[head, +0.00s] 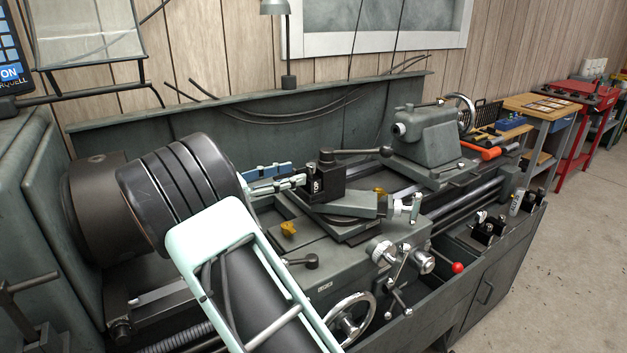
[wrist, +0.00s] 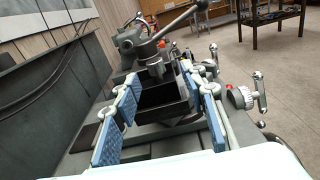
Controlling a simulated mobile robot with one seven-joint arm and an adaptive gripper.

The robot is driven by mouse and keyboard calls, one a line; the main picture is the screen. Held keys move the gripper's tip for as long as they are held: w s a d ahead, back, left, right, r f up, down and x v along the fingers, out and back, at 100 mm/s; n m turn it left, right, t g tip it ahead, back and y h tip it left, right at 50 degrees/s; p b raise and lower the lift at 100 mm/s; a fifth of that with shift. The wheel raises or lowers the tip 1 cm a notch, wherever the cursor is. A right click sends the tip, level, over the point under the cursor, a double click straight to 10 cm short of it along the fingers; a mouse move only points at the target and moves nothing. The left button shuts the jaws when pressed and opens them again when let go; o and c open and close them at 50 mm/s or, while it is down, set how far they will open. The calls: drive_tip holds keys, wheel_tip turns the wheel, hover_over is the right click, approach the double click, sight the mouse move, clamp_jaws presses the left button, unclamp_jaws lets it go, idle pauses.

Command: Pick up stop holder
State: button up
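My gripper (head: 276,177) is beside the lathe's tool post, partly hidden behind my own arm in the head view. In the wrist view my gripper (wrist: 168,100) is open, its blue-padded fingers wide apart. A black block-like holder (wrist: 163,112) lies ahead between the fingers, with visible space on both sides. The dark tool post (head: 326,176) carries a black holder with a small white label on its front. No label clearly names the stop holder, so I cannot tell for certain which black piece it is.
The tool post's lever (head: 358,152) reaches right toward the tailstock (head: 424,145). The large chuck (head: 185,185) is close on the left. Small brass-coloured pieces (head: 289,229) lie on the carriage. Several black holders (head: 488,228) stand in the tray at right.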

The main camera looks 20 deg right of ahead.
sight(311, 164)
drive_tip(key=shift+n, duration=0.3)
drive_tip(key=d, duration=0.2)
drive_tip(key=w+d, duration=0.1)
drive_tip(key=d, duration=0.1)
drive_tip(key=w+d, duration=0.1)
drive_tip(key=d, duration=0.1)
drive_tip(key=shift+d+r, duration=0.2)
drive_tip(key=shift+d, duration=0.2)
clamp_jaws()
drive_tip(key=shift+r, duration=0.15)
